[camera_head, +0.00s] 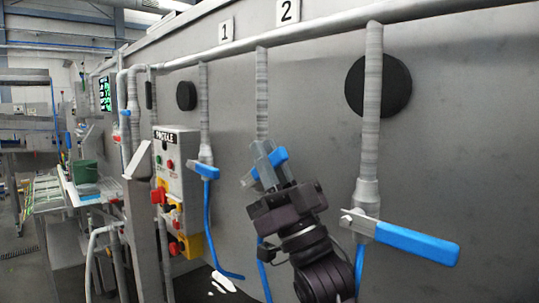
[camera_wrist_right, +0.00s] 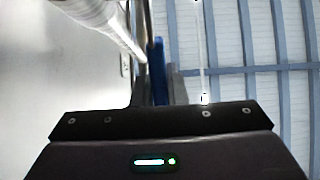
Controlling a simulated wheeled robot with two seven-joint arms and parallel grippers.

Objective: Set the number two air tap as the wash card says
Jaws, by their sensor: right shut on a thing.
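The number 2 plate (camera_head: 287,11) is on the grey wall, up and right of the middle pipe (camera_head: 262,95). My right gripper (camera_head: 266,163) is at the lower end of that pipe, shut on a blue tap handle (camera_head: 281,156). The handle tilts up to the right and shows on both sides of the fingers. The wrist view shows the blue handle (camera_wrist_right: 158,70) between the fingers. The tap body is mostly hidden behind the gripper. No wash card is readable here. My left gripper is not in view.
The number 1 plate (camera_head: 226,30) is above the left pipe. A control box (camera_head: 178,170) stands left. A dark screen (camera_head: 105,93) with green text is further back.

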